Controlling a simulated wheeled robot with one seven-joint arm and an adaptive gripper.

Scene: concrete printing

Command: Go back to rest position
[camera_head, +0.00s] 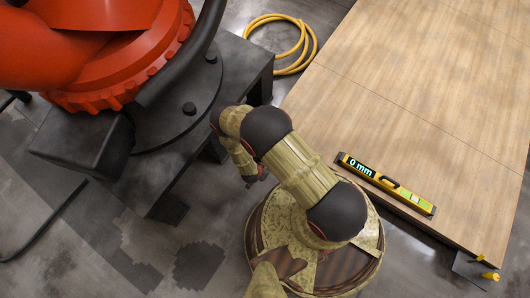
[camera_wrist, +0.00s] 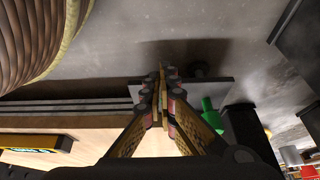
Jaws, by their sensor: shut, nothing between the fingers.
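My gripper (camera_wrist: 162,80) points away from the wrist camera, its two fingers together at the tips with nothing between them. In the head view my arm is folded above my round base, and the wrist end hangs between the base and the dark machine stand; the fingers are mostly hidden there. No object is in contact with the gripper.
A yellow digital level (camera_head: 386,184) reading "0 mm" lies on the wooden board (camera_head: 430,90) at right; it also shows in the wrist view (camera_wrist: 35,142). An orange robot (camera_head: 110,50) stands on a dark stand (camera_head: 240,65) at left. A yellow hose (camera_head: 305,45) lies behind.

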